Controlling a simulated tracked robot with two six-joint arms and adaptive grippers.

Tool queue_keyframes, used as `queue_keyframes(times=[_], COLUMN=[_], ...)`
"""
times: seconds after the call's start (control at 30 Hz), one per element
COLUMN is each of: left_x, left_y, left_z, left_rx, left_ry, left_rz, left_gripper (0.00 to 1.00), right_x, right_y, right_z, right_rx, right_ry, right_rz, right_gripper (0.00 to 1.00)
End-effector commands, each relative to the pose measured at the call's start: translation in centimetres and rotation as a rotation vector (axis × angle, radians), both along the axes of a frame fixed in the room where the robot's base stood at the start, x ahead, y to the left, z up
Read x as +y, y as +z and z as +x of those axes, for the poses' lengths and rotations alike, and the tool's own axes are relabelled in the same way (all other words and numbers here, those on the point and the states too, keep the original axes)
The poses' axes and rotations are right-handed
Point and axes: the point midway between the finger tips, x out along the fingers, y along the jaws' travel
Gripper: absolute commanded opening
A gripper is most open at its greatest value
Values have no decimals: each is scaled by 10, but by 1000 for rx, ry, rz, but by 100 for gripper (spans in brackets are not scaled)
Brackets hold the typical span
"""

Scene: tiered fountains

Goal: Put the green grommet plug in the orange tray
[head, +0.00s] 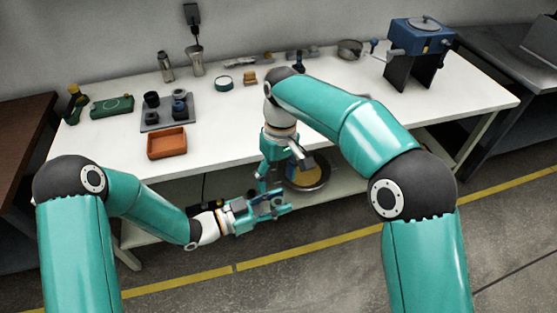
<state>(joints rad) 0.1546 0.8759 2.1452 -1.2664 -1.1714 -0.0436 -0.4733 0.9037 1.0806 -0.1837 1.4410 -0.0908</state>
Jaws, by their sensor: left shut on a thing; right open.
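The orange tray (167,153) stands on the white table near its front edge, at the left, and looks empty. My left gripper (281,203) is in front of the table, below the tabletop's front edge and right of the tray. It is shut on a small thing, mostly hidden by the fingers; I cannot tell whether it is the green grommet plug. My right gripper (283,175) points down at the table's front edge, open, just above the left one. I cannot clearly make out the green grommet plug anywhere else.
A grey board (152,127) with several dark cups stands behind the tray. A green case (112,107), a green-rimmed round thing (224,83), a bottle (165,67) and a blue machine (420,38) are also on the table (340,150). A round pan (312,183) is below the tabletop.

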Motion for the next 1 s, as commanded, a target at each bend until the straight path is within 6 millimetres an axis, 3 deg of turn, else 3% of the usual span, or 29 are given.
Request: queue_keyframes(times=[0.2, 0.4, 0.67, 1.0], left_x=[0, 0, 7, 22], left_y=[0, 0, 1, 0], left_z=[0, 0, -1, -6], left_rx=[-1, -1, -3, -1], left_ry=[1, -2, -80, -305], left_rz=[0, 0, -1, 3], left_gripper=[0, 0, 0, 0], right_x=[-1, -2, -3, -3], right_y=[34, 48, 50, 50], right_z=[6, 8, 8, 8], right_rx=[-1, 0, 2, 1], right_ry=[1, 1, 1, 0], right_rz=[0, 0, -1, -2], right_gripper=[72, 72, 72, 72])
